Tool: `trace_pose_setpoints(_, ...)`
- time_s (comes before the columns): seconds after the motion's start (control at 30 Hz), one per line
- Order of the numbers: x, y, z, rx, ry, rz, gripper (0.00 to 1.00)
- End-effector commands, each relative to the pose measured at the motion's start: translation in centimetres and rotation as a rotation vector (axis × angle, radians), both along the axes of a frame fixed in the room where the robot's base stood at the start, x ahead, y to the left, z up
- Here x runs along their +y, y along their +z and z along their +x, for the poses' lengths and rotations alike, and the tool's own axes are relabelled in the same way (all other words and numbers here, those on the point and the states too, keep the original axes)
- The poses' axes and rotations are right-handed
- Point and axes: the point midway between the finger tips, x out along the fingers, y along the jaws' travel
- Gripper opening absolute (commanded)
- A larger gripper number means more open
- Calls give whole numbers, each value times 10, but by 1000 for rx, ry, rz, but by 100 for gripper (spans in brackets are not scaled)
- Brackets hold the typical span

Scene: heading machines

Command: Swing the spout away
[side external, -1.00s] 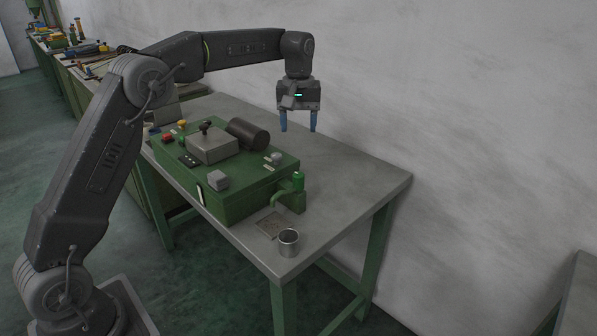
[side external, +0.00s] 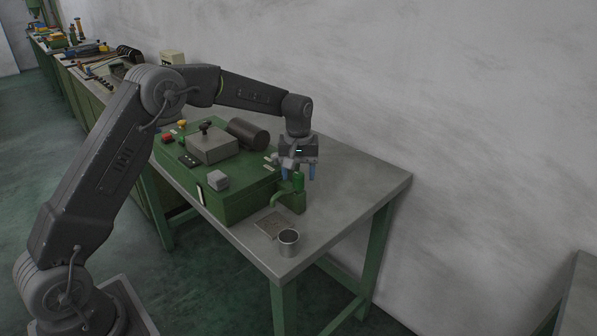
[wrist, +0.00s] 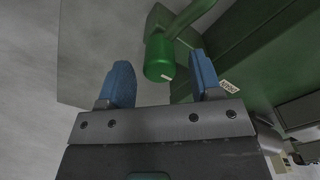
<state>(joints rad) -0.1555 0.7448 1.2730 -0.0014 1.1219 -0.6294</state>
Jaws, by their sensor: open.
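The green spout (side external: 279,197) is a curved pipe on the near end of the green machine (side external: 232,205). A bright green upright cylinder (side external: 298,182) stands at the spout's root. In the wrist view the cylinder (wrist: 159,60) and the pipe (wrist: 193,14) lie ahead of the fingers. My gripper (side external: 298,173) is open, its blue fingers pointing down, just above and around the top of the cylinder in the side view. In the wrist view my gripper (wrist: 161,75) has the cylinder between its fingertips, with gaps at both sides. Contact is not visible.
A metal cup (side external: 288,242) stands near the table's front corner. A flat plate (side external: 270,224) lies below the spout's mouth. The table (side external: 365,185) is clear to the right.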

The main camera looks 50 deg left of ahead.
Motion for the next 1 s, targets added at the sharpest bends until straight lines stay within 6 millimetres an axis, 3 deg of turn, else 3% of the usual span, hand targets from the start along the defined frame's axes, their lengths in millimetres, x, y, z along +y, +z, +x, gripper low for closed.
trace_pose_setpoints(0.2, 0, 0, 0, 0, 0, 0, 59)
trace_pose_setpoints(0.8, 0, 0, 0, 0, 0, 0, 1)
trace_pose_setpoints(1.0, 0, 0, 0, 1, 1, 1, 0)
